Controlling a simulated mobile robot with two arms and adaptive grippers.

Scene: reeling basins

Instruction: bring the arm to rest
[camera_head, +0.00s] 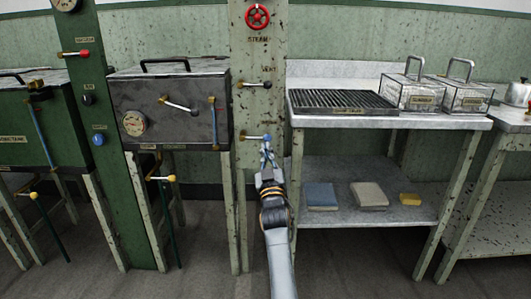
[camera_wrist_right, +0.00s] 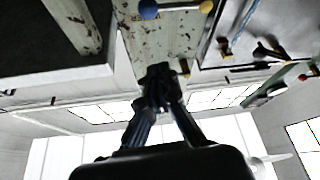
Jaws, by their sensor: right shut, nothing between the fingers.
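My right arm (camera_head: 277,250) reaches forward from the bottom of the head view. In the right wrist view the gripper's fingertips (camera_wrist_right: 161,78) are together and hold nothing. The blue knob (camera_wrist_right: 148,9) shows there, above and apart from the fingertips. My left gripper is not in view.
A steel table (camera_head: 390,123) with a grate (camera_head: 343,101) and two lidded boxes stands right of the post. Its lower shelf (camera_head: 335,213) holds cloths and a yellow sponge. A grey basin (camera_head: 175,105) with levers stands at left. A red valve wheel (camera_head: 257,16) is above.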

